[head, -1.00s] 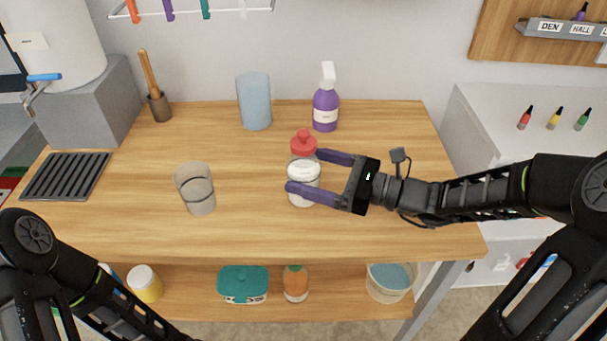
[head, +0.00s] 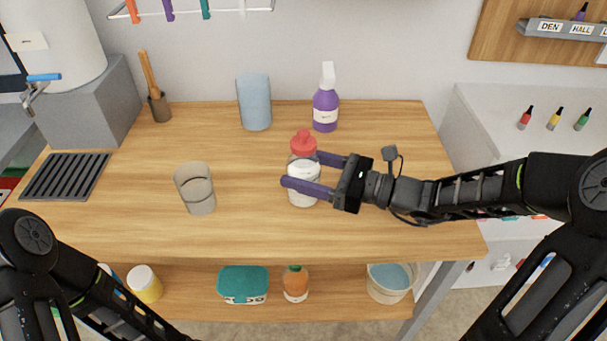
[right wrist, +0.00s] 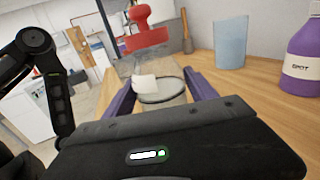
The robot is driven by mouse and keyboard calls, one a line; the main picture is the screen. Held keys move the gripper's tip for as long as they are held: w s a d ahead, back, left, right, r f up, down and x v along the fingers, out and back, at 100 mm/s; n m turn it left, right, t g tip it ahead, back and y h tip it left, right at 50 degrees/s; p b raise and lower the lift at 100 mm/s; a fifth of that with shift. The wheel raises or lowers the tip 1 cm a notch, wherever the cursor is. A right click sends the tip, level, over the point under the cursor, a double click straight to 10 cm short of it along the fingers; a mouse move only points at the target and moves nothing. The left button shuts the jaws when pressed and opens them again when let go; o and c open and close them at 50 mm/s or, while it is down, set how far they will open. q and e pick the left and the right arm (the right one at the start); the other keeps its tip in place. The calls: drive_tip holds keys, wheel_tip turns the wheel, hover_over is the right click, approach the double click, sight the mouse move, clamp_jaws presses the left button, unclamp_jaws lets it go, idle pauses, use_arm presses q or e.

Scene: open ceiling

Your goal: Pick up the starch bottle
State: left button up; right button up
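A clear bottle with a red cap and white contents (head: 303,147) stands upright on the wooden table; its label cannot be read. It also shows in the right wrist view (right wrist: 147,40), between the fingers. My right gripper (head: 301,170) is open, with one purple finger on the near side of the bottle and the other on its far side. The near finger hides part of the bottle in the head view. I cannot tell whether either finger touches it. My left gripper is out of view; only the left arm shows at lower left.
A purple spray bottle (head: 325,108), marked SPOT in the wrist view, and a blue tumbler (head: 254,103) stand behind. A clear glass (head: 196,189) stands to the left. A holder with a wooden stick (head: 159,107) is at the back left. The table's front right is clear.

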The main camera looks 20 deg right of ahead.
sight(304, 132)
drive_tip(key=c, duration=1.3)
drive_tip(key=shift+r, duration=0.1)
wheel_tip(304, 132, up, 10)
drive_tip(key=shift+f+p, duration=0.1)
drive_tip(key=shift+p, duration=0.75)
